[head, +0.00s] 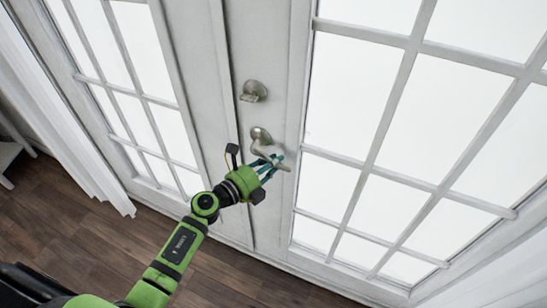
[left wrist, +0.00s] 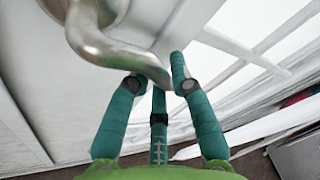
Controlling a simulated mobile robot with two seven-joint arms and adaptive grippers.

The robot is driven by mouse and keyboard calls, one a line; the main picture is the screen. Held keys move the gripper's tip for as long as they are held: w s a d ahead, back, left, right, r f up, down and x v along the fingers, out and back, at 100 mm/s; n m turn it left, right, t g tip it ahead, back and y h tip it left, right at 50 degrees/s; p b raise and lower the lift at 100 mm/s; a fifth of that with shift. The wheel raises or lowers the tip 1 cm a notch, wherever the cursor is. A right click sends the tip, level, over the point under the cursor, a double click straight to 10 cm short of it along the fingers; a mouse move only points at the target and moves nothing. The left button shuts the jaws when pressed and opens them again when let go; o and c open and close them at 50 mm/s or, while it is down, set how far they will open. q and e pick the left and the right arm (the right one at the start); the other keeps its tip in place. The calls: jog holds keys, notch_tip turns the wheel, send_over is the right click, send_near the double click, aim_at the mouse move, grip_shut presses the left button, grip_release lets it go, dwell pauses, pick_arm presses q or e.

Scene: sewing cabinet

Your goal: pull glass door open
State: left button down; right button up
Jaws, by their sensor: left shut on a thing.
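The white glass door (head: 302,140) with large panes stands on the right of a double door and looks shut against the left door (head: 185,60). Its silver lever handle (head: 262,138) sits at the inner edge and also shows in the left wrist view (left wrist: 95,45), curving down to the right. My left gripper (head: 270,165), green with teal fingers, is shut on the lever's end. In the left wrist view the fingers (left wrist: 160,85) surround the lever tip. Their exact contact is partly hidden. My right gripper is not in view.
A silver deadbolt turn (head: 254,91) is above the lever. White curtains (head: 50,100) hang at the left and a white piece of furniture (head: 12,150) stands at the far left. The dark wood floor (head: 110,240) before the doors is clear.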

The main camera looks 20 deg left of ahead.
pick_arm(q)
jog(key=shift+w+a+f+m+g+y+p, duration=0.1)
jog(key=shift+a+f+m+g+y+p, duration=0.25)
jog(key=shift+m+p, duration=0.6)
jog(key=shift+w+a+f+m+g+y+p, duration=0.15)
jog(key=shift+a+f+m+y+p, duration=0.4)
jog(key=shift+m, duration=0.6)
jog(key=shift+d+f, duration=0.15)
